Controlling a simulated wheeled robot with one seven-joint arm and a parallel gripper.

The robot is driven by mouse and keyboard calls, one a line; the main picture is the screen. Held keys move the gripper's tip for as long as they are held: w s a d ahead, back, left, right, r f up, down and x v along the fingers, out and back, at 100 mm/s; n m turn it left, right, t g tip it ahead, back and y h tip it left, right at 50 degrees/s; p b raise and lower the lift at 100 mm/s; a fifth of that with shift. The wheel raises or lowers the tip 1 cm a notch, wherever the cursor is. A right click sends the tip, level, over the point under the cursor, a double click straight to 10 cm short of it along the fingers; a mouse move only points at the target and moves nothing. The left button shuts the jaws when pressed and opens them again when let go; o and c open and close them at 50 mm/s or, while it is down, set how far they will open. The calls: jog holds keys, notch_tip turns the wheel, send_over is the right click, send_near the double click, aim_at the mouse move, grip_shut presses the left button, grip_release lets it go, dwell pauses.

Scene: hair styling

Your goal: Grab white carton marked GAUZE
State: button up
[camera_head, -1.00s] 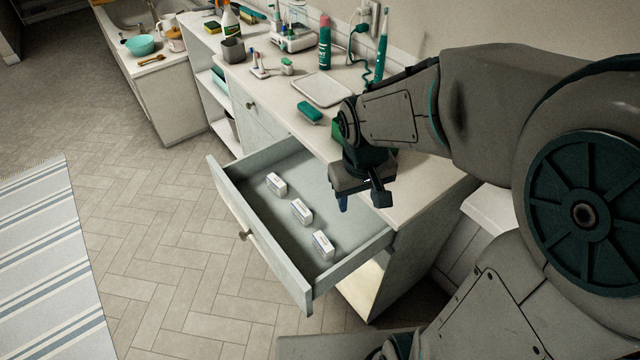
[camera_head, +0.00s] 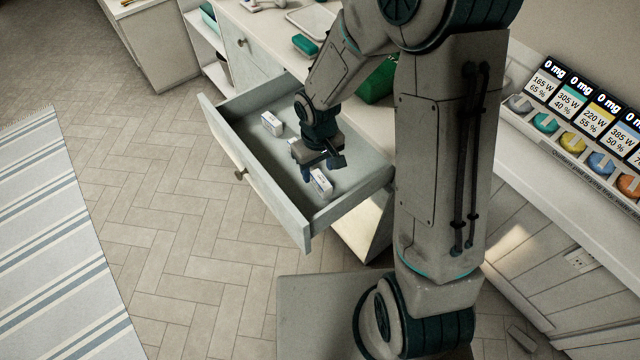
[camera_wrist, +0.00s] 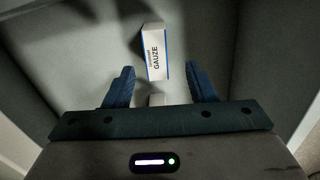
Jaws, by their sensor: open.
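In the wrist view a white carton (camera_wrist: 154,52) with a blue edge stripe reads GAUZE. It lies on the drawer floor, just beyond and partly between my gripper's fingertips. My gripper (camera_wrist: 160,70) is open, its two blue fingers apart with nothing held. A second pale box (camera_wrist: 156,100) shows partly between the fingers, nearer the palm. In the head view my gripper (camera_head: 320,168) is over the open drawer. White cartons lie at the back left (camera_head: 271,123), behind my gripper and partly hidden (camera_head: 293,143), and in front (camera_head: 321,185). Their labels are too small to read there.
The open drawer (camera_head: 222,135) has raised walls around the cartons. The countertop (camera_head: 265,40) above holds a teal box (camera_head: 304,44) and a green object (camera_head: 378,82). A shelf with coloured discs and price-like cards (camera_head: 575,115) is at right.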

aim_at(321, 180)
jog(key=shift+s+d+f, duration=0.1)
jog(key=shift+d+f, duration=0.1)
jog(key=shift+f, duration=1.3)
jog(key=shift+s+d+f, duration=0.1)
jog(key=shift+d+f, duration=0.05)
jog(key=shift+f, duration=1.35)
jog(key=c, duration=1.1)
